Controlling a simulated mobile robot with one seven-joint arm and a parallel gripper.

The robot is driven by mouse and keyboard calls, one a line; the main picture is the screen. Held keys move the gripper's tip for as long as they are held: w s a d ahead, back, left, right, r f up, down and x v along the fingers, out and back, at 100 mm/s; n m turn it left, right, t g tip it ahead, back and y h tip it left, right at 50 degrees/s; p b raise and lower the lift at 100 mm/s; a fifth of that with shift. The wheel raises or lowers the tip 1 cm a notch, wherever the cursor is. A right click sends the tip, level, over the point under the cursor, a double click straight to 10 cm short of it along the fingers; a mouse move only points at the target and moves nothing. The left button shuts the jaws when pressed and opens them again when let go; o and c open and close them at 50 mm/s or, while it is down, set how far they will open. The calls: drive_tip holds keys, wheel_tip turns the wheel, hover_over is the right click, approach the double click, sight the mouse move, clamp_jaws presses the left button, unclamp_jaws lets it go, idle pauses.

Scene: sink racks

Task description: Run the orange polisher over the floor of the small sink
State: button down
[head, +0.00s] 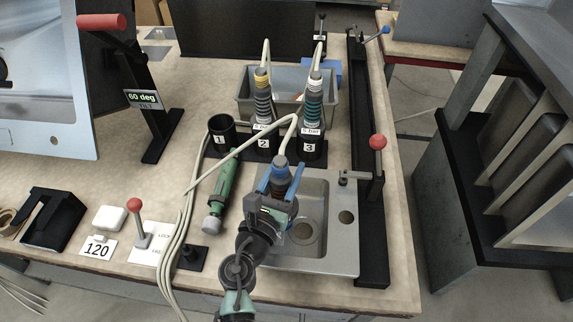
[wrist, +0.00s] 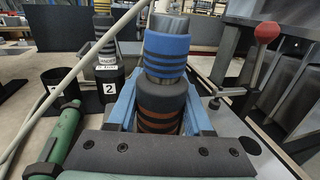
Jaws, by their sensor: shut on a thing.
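My gripper (head: 281,184) has blue fingers and is shut on the polisher (head: 281,174), a dark, upright tool with dull orange-brown bands, a blue-banded collar and a pale cable from its top. In the wrist view, the polisher (wrist: 160,105) stands between the blue fingers. The small steel sink (head: 325,255) lies under and to the right of my gripper, with a round drain in its floor. My wrist hides the polisher's lower end and the sink's left part, so I cannot tell whether the polisher touches the floor.
Holder 1 (head: 221,131) is empty; holders 2 (head: 263,143) and 3 (head: 309,147) hold corded tools. A green tool (head: 222,188) lies left of the sink. A red-knobbed lever (head: 377,143) stands on the dark rail at right. Cables drape at left.

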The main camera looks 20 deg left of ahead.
sight(282, 190)
drive_tip(key=shift+s+d+r, duration=0.1)
drive_tip(key=shift+s+d, duration=0.05)
drive_tip(key=shift+s, duration=0.45)
drive_tip(key=shift+s+d, duration=0.3)
drive_tip(key=shift+s, duration=0.6)
drive_tip(key=shift+s+d+p, duration=0.2)
drive_tip(key=shift+s+p, duration=0.15)
drive_tip(key=shift+s, duration=0.3)
wheel_tip(282, 190, up, 16)
drive_tip(key=p, duration=1.6)
drive_tip(key=shift+w+r, duration=0.1)
drive_tip(key=shift+r, duration=0.05)
